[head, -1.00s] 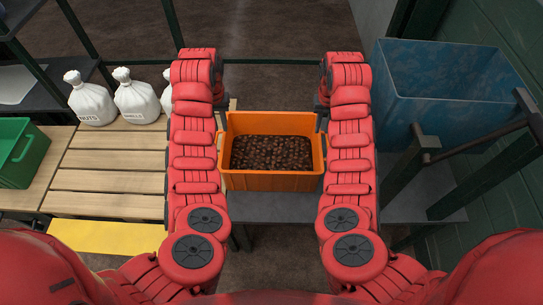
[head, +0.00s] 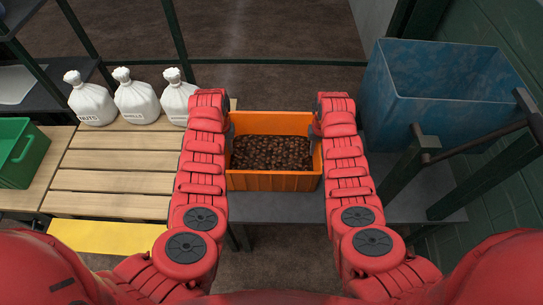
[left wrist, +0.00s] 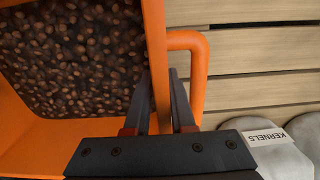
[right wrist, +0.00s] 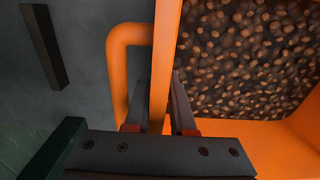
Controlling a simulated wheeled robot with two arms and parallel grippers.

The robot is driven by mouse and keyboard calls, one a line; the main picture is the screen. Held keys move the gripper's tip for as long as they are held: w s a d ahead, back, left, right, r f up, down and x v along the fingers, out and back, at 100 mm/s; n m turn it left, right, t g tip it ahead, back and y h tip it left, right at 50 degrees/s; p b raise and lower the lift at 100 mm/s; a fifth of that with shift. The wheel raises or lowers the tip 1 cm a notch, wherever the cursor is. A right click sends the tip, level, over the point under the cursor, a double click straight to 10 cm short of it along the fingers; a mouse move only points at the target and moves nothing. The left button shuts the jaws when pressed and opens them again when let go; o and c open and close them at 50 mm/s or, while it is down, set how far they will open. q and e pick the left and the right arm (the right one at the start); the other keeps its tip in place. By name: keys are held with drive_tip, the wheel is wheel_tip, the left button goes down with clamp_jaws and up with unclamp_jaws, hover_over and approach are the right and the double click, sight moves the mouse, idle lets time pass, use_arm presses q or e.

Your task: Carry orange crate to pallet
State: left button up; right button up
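The orange crate (head: 273,182), full of brown kernels, sits upright on a grey stand in the middle of the head view. My left gripper (left wrist: 162,75) has its fingers on either side of the crate's left wall, one inside the crate and one on the handle side. My right gripper (right wrist: 163,75) straddles the right wall in the same way. Fingers and walls look very close, but I cannot tell if they are clamped. The fingertips are hidden in the head view. The wooden pallet (head: 110,171) lies to the left of the stand.
White sacks (head: 136,98) stand along the pallet's back edge, one marked KERNELS in the left wrist view. A green crate (head: 22,155) is at the far left, a yellow strip (head: 105,237) in front. A blue bin (head: 440,95) and dark posts stand right. The pallet's middle is bare.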

use_arm(q)
drive_tip(key=shift+f, duration=0.25)
use_arm(e)
drive_tip(key=shift+f, duration=0.25)
use_arm(q)
clamp_jaws()
use_arm(e)
clamp_jaws()
idle(0.9)
